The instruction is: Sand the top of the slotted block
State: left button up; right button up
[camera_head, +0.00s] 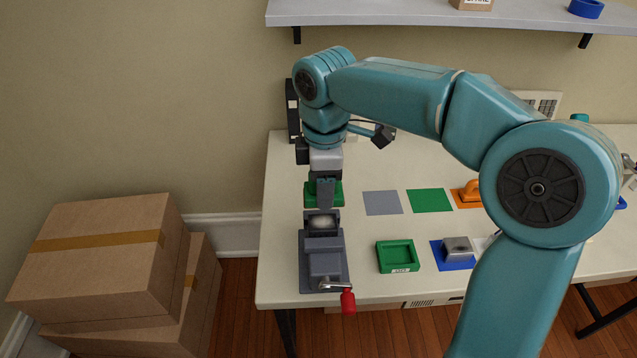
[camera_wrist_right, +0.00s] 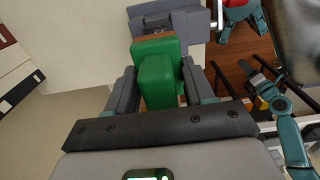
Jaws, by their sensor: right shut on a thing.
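The slotted block (camera_head: 322,222) is a pale piece held in the jaws of a grey vise (camera_head: 322,262) on the left part of the table. Its slot is too small to make out. My right gripper (camera_head: 325,185) is shut on a green sanding block (camera_head: 336,195), just behind the vise in the head view. In the right wrist view the green sanding block (camera_wrist_right: 160,75) sits between both fingers, with a brown layer at its far end. The vise (camera_wrist_right: 196,24) shows just beyond it. I cannot tell whether the two blocks touch. My left gripper is not seen.
A green labelled tray (camera_head: 398,257) and a metal piece on a blue mat (camera_head: 452,262) lie right of the vise. Grey (camera_head: 382,203) and green (camera_head: 429,200) mats are bare. An orange tool (camera_head: 467,192) lies farther right. A red-handled crank (camera_head: 347,300) extends over the front edge.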

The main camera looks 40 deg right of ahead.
jog(key=shift+r+p, duration=0.1)
jog(key=shift+p, duration=0.2)
notch_tip(320, 180, down, 6)
jog(key=b, duration=0.4)
jog(key=shift+r, duration=0.25)
jog(key=shift+f, duration=0.3)
jog(key=shift+o, duration=1.4)
grip_shut()
